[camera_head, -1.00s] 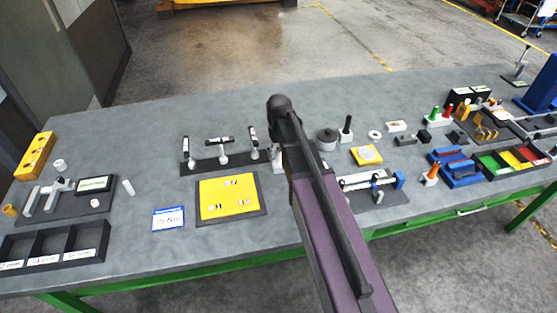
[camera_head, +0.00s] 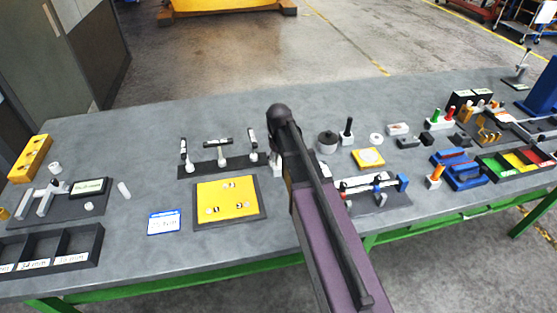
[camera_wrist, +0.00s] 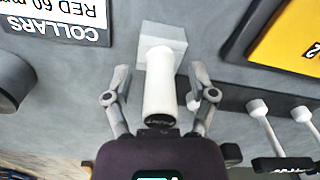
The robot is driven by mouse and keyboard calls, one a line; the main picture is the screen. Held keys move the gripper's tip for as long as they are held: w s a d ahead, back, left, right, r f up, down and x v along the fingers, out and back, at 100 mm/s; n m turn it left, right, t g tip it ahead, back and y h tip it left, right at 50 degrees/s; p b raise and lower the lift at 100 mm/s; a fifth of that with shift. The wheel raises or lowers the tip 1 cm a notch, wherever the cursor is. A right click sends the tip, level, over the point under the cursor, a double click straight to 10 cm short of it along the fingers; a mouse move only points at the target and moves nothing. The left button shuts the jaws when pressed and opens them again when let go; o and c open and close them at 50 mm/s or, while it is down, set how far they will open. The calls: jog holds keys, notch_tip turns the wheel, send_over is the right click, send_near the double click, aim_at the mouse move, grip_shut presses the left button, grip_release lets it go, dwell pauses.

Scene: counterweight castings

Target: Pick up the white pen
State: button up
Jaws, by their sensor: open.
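A white pen (camera_wrist: 159,78) with a dark, lettered near end shows in the wrist view. Its far end meets a pale grey block (camera_wrist: 164,34), and it looks as if it stands in that block. My gripper (camera_wrist: 160,82) is open, one finger on each side of the pen. I see gaps between the fingers and the pen; no contact shows. In the head view my arm hides the gripper and most of this spot. Only a pale sliver (camera_head: 275,163) shows beside the arm, probably the block.
A black rack (camera_head: 200,168) with upright hammer-like tools stands left of my arm, near a yellow plate (camera_head: 229,198). A dark round weight (camera_head: 327,142) stands close on the right. A label reading COLLARS (camera_wrist: 62,20) is at the wrist view's upper left. The front left counter is clearer.

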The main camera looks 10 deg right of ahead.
jog(key=shift+c, duration=0.2)
grip_shut()
jog(key=shift+r, duration=0.15)
notch_tip(320, 180, up, 3)
jog(key=p, duration=0.3)
jog(key=shift+r+p, duration=0.2)
jog(key=shift+p, duration=0.1)
jog(key=s+d+r+p, duration=0.1)
jog(key=s, duration=1.5)
jog(key=shift+d+r, duration=0.15)
jog(key=shift+r, duration=0.05)
